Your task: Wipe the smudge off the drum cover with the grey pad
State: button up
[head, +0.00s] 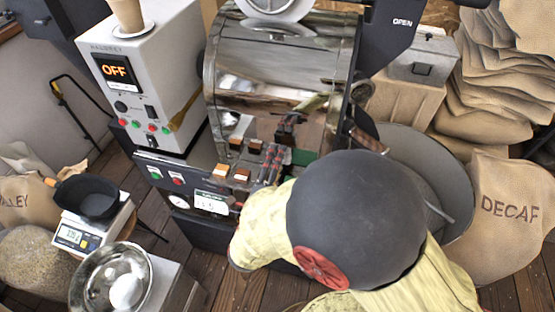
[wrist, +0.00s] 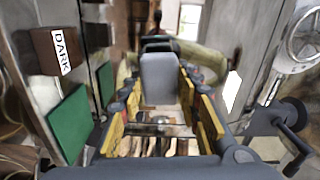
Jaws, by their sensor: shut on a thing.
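The drum cover (head: 270,75) is the shiny curved metal shell of the roaster, in the upper middle of the head view. It mirrors its surroundings, and I cannot pick out a smudge for certain among the reflections. My gripper (head: 286,135) is low in front of the cover, partly hidden by my own arm. In the wrist view the grey pad (wrist: 160,78) stands upright between the yellow-lined fingers of my gripper (wrist: 160,95), which is shut on it. I cannot tell whether the pad touches the cover.
Several wooden blocks (head: 242,174) sit on the ledge by the gripper; one labelled DARK (wrist: 57,51) is near it on the left. A green panel (wrist: 70,125) is below that. A white control box (head: 140,75) stands left, a round metal tray (head: 450,170) right.

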aim_at(296, 144)
jog(key=shift+p+x, duration=0.4)
jog(key=shift+x, duration=0.65)
jog(key=shift+s+d+p, duration=0.25)
jog(key=shift+d+p, duration=0.2)
jog(key=shift+d, duration=0.15)
jog(key=shift+s+d+p, duration=0.25)
jog(key=shift+d+p, duration=0.2)
jog(key=shift+d, duration=0.2)
jog(key=shift+s+d+p, duration=0.3)
jog(key=shift+d+p, duration=0.15)
jog(key=shift+d, duration=0.15)
jog(key=shift+w+r+p, duration=0.1)
jog(key=shift+w+p, duration=0.05)
jog(key=shift+p, duration=0.15)
